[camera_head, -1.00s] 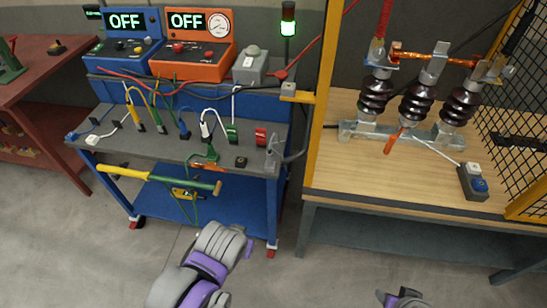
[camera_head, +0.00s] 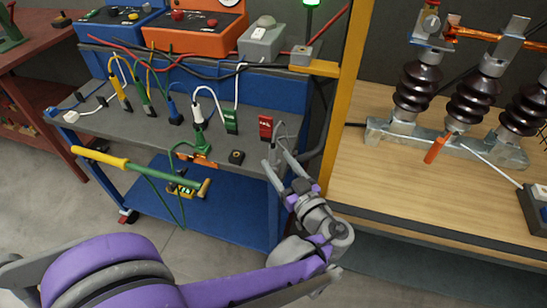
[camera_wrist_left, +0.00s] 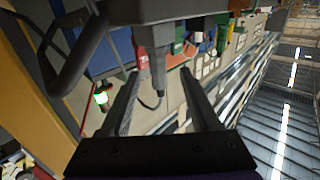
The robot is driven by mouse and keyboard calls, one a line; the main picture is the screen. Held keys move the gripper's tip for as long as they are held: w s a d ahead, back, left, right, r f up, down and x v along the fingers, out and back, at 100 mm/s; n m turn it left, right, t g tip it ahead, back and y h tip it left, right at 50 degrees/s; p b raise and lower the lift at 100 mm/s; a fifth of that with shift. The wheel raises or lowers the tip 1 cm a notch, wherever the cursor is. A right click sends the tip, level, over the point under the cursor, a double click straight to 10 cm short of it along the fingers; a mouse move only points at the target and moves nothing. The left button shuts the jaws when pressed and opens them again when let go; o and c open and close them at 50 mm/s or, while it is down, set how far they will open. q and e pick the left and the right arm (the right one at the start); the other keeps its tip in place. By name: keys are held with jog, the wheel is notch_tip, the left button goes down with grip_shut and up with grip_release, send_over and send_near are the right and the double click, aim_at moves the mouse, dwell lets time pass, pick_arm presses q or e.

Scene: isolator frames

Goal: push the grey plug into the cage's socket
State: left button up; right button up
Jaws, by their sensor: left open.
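The grey plug (camera_head: 274,152) is at the right front corner of the trolley top, with its dark cable looping beside it. In the left wrist view the plug (camera_wrist_left: 158,68) hangs between the finger lines, with clear gaps to both fingers. My left gripper (camera_head: 276,158) is open and its fingertips are around the plug's place; in the wrist view the open jaws (camera_wrist_left: 160,74) show empty space on each side. A small grey box (camera_head: 302,55) sits on a yellow bracket at the cage post; I cannot make out a socket opening on it. My right gripper is out of view.
The blue trolley's grey top (camera_head: 95,125) holds several plugs and cables. A yellow-green rod (camera_head: 135,172) lies along its front. The yellow cage post (camera_head: 345,105) stands close right of my gripper. Insulators (camera_head: 472,95) stand on the wooden bench (camera_head: 375,185).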

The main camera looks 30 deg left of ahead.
pick_arm(q)
jog(key=shift+x, duration=0.85)
jog(key=x, duration=0.1)
jog(key=b+x, duration=0.1)
jog(key=x, duration=0.2)
jog(key=shift+w+a+f, duration=0.1)
jog(key=shift+w+f, duration=0.15)
jog(key=shift+f, duration=0.15)
jog(key=shift+w+a, duration=0.25)
jog(key=shift+a, duration=0.15)
grip_shut()
